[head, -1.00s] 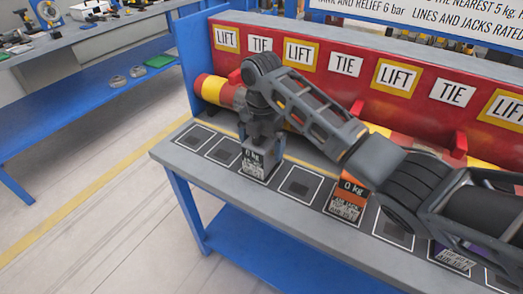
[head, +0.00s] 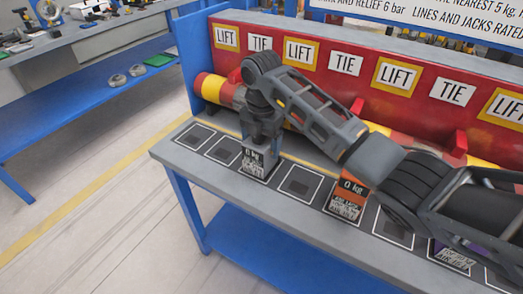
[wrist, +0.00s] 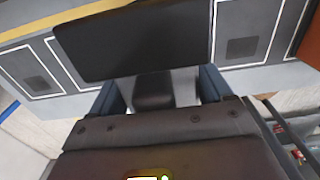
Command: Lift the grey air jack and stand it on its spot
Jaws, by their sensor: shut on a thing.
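The grey air jack (head: 254,161) is a small block with a display reading 0 kg and a dark printed label on its front. It is upright at the third marked spot from the left on the bench, and I cannot tell whether its base touches the surface. My gripper (head: 263,142) comes down on it from above and is shut on its upper part. In the wrist view my gripper (wrist: 160,90) shows two blue-grey fingers on either side of a dark shape. A dark slab hides much of the spot below.
Empty outlined spots lie left (head: 222,150) and right (head: 300,183) of the grey jack. An orange jack (head: 346,197) and a purple jack (head: 454,255) stand farther right. Behind is a red-and-yellow tube (head: 214,89) before a red panel (head: 330,42) with LIFT and TIE signs.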

